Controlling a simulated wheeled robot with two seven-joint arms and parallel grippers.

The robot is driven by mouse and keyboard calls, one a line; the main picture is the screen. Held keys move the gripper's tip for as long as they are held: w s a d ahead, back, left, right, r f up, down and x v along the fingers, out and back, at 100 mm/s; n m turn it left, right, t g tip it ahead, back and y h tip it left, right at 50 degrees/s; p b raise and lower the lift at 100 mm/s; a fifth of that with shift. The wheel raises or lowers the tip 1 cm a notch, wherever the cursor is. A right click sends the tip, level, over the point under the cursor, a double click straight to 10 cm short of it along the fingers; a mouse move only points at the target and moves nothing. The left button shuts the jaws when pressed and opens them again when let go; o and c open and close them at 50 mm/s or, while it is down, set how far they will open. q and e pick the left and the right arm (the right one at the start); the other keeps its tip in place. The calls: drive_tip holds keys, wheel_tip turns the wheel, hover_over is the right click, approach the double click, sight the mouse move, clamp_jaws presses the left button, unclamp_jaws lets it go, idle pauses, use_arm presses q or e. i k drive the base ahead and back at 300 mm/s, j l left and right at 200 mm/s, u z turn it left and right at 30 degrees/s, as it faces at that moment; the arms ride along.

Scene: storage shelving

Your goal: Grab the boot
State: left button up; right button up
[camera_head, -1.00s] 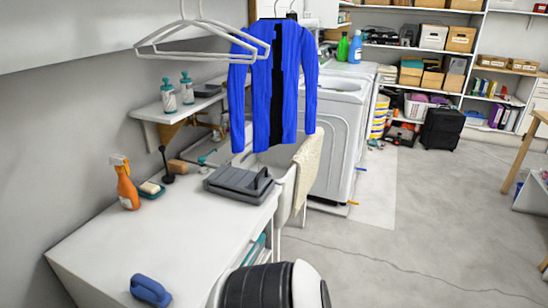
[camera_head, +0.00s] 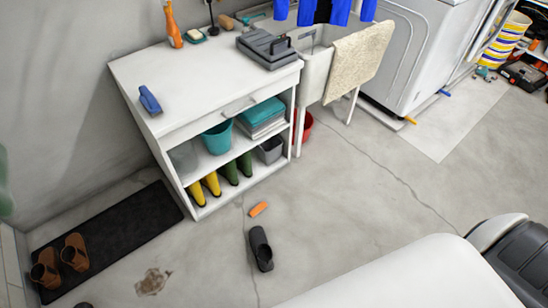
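Two yellow boots (camera_head: 212,184) and two dark green boots (camera_head: 230,172) stand side by side on the bottom shelf of the white cabinet (camera_head: 175,128). The yellow pair is on the left, the green pair on the right. Their upper parts are partly shaded by the middle shelf. Neither of my grippers shows in the head view, so I cannot tell their state.
A dark shoe (camera_head: 261,249) and an orange item (camera_head: 258,209) lie on the floor before the cabinet. A white part of mine fills the lower right.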

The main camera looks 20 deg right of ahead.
sight(263, 253)
drive_tip(key=k+l, duration=0.8)
drive_tip(key=i+j+z, duration=0.35)
drive_tip(key=i+j, duration=0.3)
